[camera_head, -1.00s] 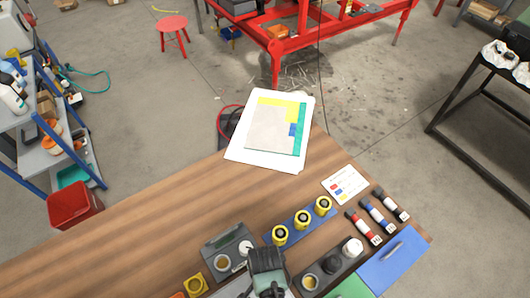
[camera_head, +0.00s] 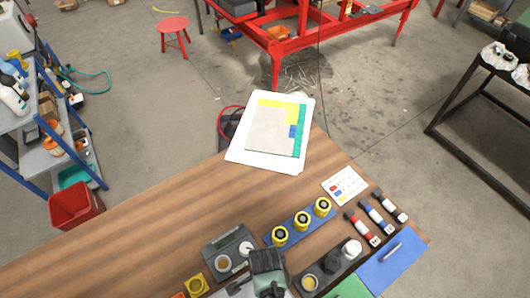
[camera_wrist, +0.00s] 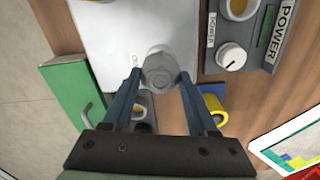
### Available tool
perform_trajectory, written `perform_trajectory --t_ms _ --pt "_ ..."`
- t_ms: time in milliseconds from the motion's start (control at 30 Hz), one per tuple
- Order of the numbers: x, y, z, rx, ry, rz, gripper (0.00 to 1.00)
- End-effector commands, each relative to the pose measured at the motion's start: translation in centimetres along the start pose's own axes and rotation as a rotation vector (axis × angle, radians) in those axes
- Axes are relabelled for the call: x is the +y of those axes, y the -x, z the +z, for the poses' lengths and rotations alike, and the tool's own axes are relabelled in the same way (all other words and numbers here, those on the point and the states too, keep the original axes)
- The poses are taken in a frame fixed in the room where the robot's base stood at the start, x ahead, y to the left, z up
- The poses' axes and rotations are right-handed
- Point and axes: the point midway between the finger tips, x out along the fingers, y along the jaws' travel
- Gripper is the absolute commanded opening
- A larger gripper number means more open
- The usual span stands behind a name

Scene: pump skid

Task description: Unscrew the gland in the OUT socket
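The grey gland (camera_wrist: 160,72) stands on a pale plate (camera_wrist: 112,30) in the wrist view, with partly hidden lettering beside it. My gripper (camera_wrist: 160,80) has one finger to its left and one to its right, with the fingertips very close to its sides. Whether they touch it is not clear. In the head view, my gripper (camera_head: 268,272) is over the near edge of the workbench and hides the gland.
A grey box with a POWER label and a knob (camera_wrist: 231,57) stands close on the right in the wrist view. A green block (camera_wrist: 75,100) is at left and a yellow part (camera_wrist: 215,108) at right. A blue rack (camera_head: 303,226) holds yellow-collared parts. Bare wood lies left (camera_head: 130,240).

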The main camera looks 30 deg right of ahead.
Motion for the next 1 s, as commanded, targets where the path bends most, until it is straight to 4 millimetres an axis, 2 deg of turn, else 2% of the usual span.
perform_trajectory --t_ms 33,233,267,367,600,867,1000 --pt "-0.06 0.01 0.00 0.000 0.000 -0.002 0.42" --pt "-0.08 0.03 -0.01 0.000 0.001 -0.003 0.07" --pt "-0.08 0.03 -0.01 0.000 0.001 -0.003 0.05" --pt "-0.09 0.10 0.00 0.000 0.032 -0.003 0.05" --pt "-0.05 0.15 0.01 0.000 0.305 -0.001 0.05" --pt "-0.03 0.07 0.00 0.000 0.451 -0.001 0.05" --pt "-0.03 0.14 -0.02 0.000 0.614 -0.001 0.05"
